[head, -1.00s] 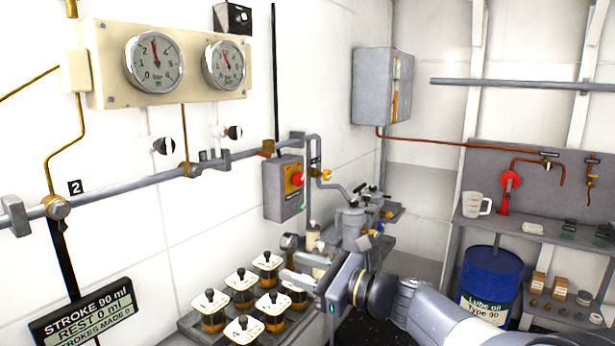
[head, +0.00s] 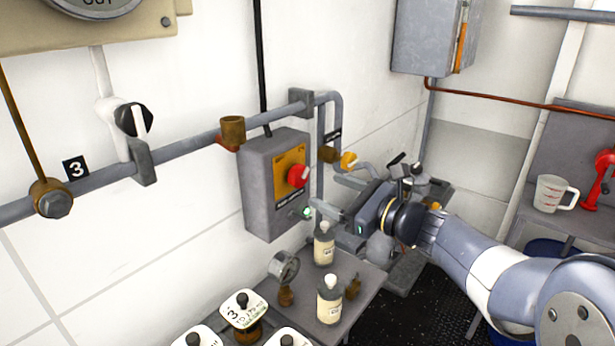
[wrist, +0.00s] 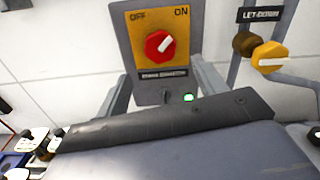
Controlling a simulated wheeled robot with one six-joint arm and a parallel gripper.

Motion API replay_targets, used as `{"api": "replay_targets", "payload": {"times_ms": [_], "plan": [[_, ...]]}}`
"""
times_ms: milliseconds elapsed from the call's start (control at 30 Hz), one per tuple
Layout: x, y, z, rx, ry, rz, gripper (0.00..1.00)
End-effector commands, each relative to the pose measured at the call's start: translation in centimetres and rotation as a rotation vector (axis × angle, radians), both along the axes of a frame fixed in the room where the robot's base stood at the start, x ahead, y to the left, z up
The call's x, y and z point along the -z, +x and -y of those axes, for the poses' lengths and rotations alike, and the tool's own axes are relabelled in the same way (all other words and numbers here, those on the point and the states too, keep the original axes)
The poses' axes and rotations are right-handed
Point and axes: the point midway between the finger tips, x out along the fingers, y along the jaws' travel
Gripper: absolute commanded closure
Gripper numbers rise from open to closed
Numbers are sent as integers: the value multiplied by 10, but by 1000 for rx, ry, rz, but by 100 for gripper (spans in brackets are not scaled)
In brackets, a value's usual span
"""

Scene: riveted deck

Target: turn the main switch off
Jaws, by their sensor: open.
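The main switch is a red rotary knob (head: 298,176) on a yellow plate on a grey box (head: 268,190) fixed to the wall. In the wrist view the red knob (wrist: 159,45) has a pale pointer slanting up and right, toward the ON mark; OFF is at upper left. A green lamp (wrist: 188,97) glows below it. My gripper (head: 338,193) is just right of the box in the head view. In the wrist view its two fingers (wrist: 163,92) stand apart, either side of the box's lower part, with nothing between them. They do not touch the knob.
A yellow-handled valve (wrist: 269,57) sits right of the switch on the pipe. A pipe (head: 190,148) runs along the wall to the left.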

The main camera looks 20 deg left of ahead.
Motion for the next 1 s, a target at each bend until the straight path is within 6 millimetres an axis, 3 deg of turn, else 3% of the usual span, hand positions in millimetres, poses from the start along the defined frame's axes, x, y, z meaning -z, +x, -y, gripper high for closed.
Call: {"api": "replay_targets", "payload": {"times_ms": [200, 400, 833, 1000], "plan": [[-2, 16, -41, -4, -1, -2, 34], [-1, 27, -66, -2, 0, 0, 34], [0, 31, -74, 1, 0, 1, 34], [0, 31, -74, 1, 0, 1, 48]]}}
